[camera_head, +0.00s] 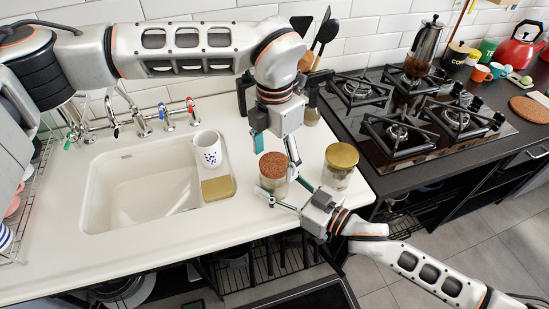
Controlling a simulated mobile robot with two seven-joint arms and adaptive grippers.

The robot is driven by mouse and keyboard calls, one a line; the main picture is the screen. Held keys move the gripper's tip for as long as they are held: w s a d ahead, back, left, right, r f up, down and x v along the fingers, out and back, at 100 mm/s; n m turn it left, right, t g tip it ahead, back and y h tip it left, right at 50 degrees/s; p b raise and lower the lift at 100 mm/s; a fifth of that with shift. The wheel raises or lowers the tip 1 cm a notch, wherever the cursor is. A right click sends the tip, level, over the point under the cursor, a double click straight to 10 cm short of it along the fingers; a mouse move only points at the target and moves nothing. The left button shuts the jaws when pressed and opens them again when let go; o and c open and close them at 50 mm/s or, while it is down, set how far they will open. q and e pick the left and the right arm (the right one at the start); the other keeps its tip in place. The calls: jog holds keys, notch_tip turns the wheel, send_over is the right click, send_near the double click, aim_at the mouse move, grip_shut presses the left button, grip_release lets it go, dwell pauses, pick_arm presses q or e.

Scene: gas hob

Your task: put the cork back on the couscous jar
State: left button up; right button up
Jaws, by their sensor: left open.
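The couscous jar (272,187) is a small clear jar on the white counter, right of the sink. A round, brown, speckled cork (273,164) shows at its top; I cannot tell whether it is seated or only resting there. My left gripper (277,156) points down over the jar, open, with one finger at the left behind the cork and the other at its right. My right gripper (284,190) reaches in from the lower right, low at the jar, its fingers on either side of the glass. Whether they press on it is unclear.
A gold-lidded jar (341,156) stands close on the right, near my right gripper. A white mug (207,148) and a yellow sponge (218,188) are by the sink (130,185). The gas hob (410,115) is at the right. The front counter is clear.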

pick_arm(q)
notch_tip(320, 180, up, 11)
jog(key=shift+r, duration=0.15)
dwell(0.4)
pick_arm(e)
jog(key=o, duration=1.7)
jog(key=v, duration=1.2)
jog(key=shift+r, duration=0.1)
